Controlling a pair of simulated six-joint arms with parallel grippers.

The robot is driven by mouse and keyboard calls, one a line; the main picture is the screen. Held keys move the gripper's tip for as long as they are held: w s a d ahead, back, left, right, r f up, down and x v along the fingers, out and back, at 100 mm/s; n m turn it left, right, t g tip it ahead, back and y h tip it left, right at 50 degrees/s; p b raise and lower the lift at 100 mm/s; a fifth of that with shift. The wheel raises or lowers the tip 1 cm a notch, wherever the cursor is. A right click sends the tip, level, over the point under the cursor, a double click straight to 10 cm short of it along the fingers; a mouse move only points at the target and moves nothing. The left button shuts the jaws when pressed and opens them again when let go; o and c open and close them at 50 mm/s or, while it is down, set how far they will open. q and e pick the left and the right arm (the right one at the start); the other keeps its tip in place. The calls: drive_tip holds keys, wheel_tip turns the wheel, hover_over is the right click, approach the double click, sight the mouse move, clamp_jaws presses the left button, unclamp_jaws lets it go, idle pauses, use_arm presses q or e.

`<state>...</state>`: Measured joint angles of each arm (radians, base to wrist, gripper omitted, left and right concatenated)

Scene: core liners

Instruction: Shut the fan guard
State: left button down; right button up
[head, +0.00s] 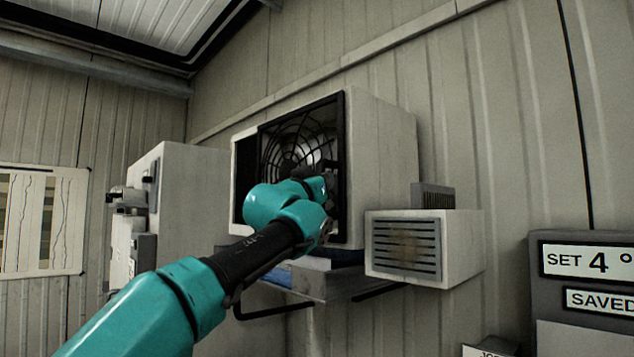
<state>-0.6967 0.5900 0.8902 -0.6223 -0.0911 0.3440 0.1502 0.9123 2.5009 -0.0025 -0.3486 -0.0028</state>
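The fan guard (283,134) is a black square frame with round wire rings, on the front of a pale box-shaped unit (383,150) on the wall. The guard's left edge stands inward from the unit's left edge, with a dark strip between them; how far it stands open is hard to tell. My teal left arm reaches up from the lower left, and its wrist hides the guard's lower part. My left gripper (328,186) is dark and small at the guard's lower right. Its fingers blend into the guard, so contact and opening are unclear. My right gripper is out of view.
A smaller vented box (425,248) sits right of the unit, beside a bracket shelf (318,284). A grey cabinet (180,205) stands left. A display reading SET 4 (590,262) is at the lower right. A chart (42,222) hangs on the left wall.

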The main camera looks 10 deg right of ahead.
use_arm(q)
drive_tip(key=shift+d+f, duration=0.1)
drive_tip(key=shift+d, duration=0.1)
drive_tip(key=c, duration=1.2)
unclamp_jaws()
drive_tip(key=shift+d, duration=0.2)
drive_tip(key=shift+o, duration=1.1)
drive_tip(key=shift+a, duration=0.1)
drive_tip(key=shift+a, duration=0.15)
drive_tip(key=shift+s+a+f, duration=0.15)
drive_tip(key=shift+s+a, duration=0.25)
drive_tip(key=shift+s, duration=0.15)
drive_tip(key=v, duration=1.6)
drive_tip(key=shift+w+d, duration=0.1)
